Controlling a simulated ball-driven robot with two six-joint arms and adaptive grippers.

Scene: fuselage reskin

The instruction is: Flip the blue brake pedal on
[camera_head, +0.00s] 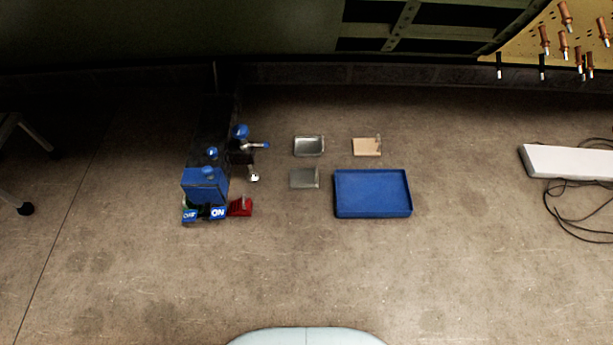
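A blue and black machine (205,185) stands on the floor left of the middle. A blue tab marked "ON" (217,212) sits low at its near end. A second small blue tab (189,215) with white lettering, too small to read surely, sits to its left. Which tab is the brake pedal, and whether it is pressed, I cannot tell. A red pedal-like part (240,207) lies just right of the "ON" tab. Neither of my grippers is in view.
A blue tray (372,213) lies to the right of the machine, with two small grey metal trays (309,152) (304,185) and a tan plate (366,147) nearby. A white slab (565,161) and black cables (571,215) lie at the right. The near floor is clear.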

